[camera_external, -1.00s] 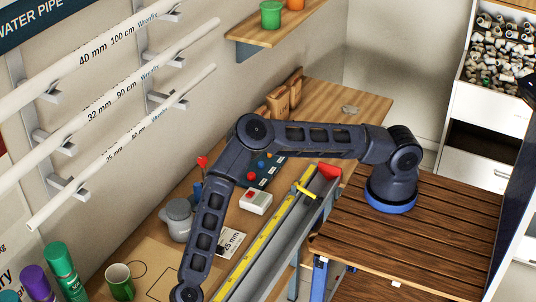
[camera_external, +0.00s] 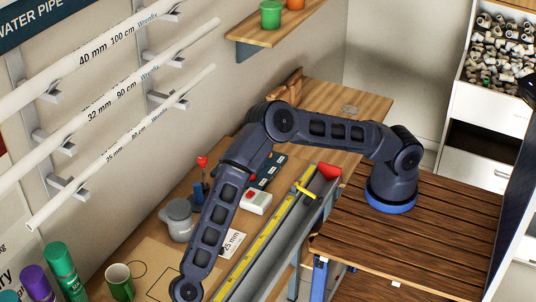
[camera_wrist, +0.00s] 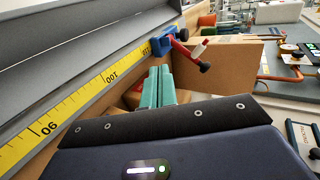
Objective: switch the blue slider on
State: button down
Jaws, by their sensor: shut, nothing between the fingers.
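A dark control panel (camera_external: 270,171) lies on the workbench in the external view, partly covered by my arm. I cannot make out a blue slider on it now. In the wrist view my gripper (camera_wrist: 158,88) shows as two teal fingers pressed together, empty, above the bench. In the external view the gripper itself is not visible; my forearm runs down to the lower edge. A panel with small knobs (camera_wrist: 308,50) shows at the right edge of the wrist view, apart from the fingers; no slider can be told there.
A white box with a red button (camera_external: 256,201), a grey pot (camera_external: 178,219) and a green mug (camera_external: 120,283) stand nearby.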

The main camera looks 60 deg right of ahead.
jog(key=x, duration=1)
jog(key=shift+a+r, duration=0.1)
jog(key=shift+a, duration=1.9)
jog(key=d, duration=2.5)
